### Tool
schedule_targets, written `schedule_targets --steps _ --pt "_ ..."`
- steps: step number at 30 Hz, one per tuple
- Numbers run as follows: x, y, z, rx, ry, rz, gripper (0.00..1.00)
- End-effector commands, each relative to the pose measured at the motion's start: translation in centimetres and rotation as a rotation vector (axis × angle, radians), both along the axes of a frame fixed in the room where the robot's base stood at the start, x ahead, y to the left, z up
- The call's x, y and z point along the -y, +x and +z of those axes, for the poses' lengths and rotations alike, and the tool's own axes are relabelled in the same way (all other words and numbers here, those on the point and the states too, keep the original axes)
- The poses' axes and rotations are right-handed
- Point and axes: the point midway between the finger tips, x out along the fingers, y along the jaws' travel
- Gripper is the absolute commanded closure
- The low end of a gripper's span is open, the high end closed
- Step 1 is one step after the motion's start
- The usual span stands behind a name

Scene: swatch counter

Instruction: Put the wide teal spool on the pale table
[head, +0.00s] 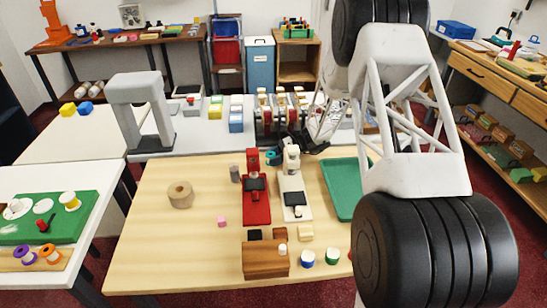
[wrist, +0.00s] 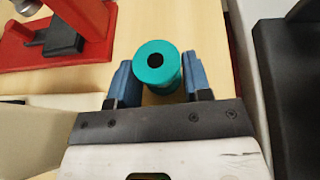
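In the wrist view the teal spool (wrist: 172,78) stands between the two blue fingers of my gripper (wrist: 162,80), with its round flange and dark centre hole facing the camera. Bare wood shows just below the spool. A bare pale cream table (head: 75,138) stands at the left.
A red press (head: 256,205) and a white press (head: 294,194) stand on the wooden table (head: 150,245), with a tan roll (head: 180,195) and a green tray (head: 342,192). A grey arch (head: 138,92) stands behind. Blue and yellow blocks (head: 76,109) sit at the cream table's back edge.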

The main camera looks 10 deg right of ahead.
Motion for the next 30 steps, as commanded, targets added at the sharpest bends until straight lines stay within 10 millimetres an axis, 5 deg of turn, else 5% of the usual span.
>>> schedule_targets --steps 4,16,30 --pt "0.0 0.0 0.0 0.0 0.0 0.0 0.33" --pt "0.0 0.0 0.4 0.001 0.0 0.0 0.33" --pt "5.0 0.4 2.4 0.001 -0.001 -0.002 0.33"
